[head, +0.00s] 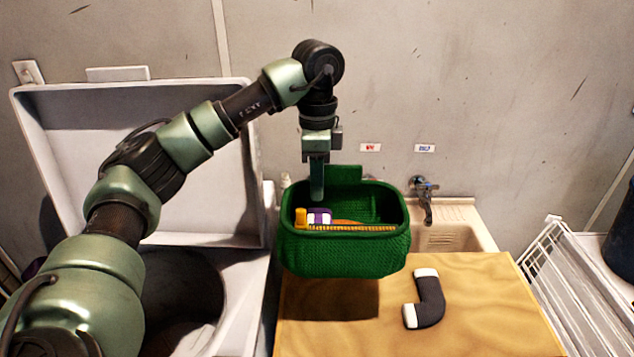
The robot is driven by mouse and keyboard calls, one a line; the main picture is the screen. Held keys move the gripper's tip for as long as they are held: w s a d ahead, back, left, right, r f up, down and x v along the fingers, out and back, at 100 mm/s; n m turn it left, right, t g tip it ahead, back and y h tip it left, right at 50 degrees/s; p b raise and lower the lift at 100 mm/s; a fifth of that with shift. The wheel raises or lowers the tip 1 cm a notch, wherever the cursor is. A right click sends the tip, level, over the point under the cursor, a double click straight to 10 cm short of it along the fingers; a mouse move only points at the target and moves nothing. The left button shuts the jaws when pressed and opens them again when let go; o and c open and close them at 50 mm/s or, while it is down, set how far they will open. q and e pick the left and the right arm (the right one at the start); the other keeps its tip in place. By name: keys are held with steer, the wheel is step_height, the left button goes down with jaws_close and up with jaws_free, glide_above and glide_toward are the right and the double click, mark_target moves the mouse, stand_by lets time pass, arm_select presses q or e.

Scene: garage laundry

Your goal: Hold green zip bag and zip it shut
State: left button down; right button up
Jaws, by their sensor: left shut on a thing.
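The green zip bag (345,255) is open at the top and hangs above the wooden tabletop, with a dark shadow below it. A tan zipper strip (355,228) runs along its front rim. A flat green flap (345,174) stands up at its back. Inside are an orange item (301,217) and a purple and white item (319,216). My left gripper (317,190) points down at the back left of the opening and is shut on the bag; the exact grip spot is hard to see. My right gripper is out of view.
A dark bent pipe with white ends (430,300) lies on the tabletop (500,305) to the right. Behind are a sink (450,238) and tap (424,198). An open washer (185,290) is at left, a white wire rack (575,285) at right.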

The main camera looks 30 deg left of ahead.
arm_select(q)
step_height(320, 180, down, 16)
steer(key=b, duration=0.9)
stand_by(3.8)
steer(key=shift+s+f, duration=0.1)
steer(key=shift+f, duration=0.15)
stand_by(1.0)
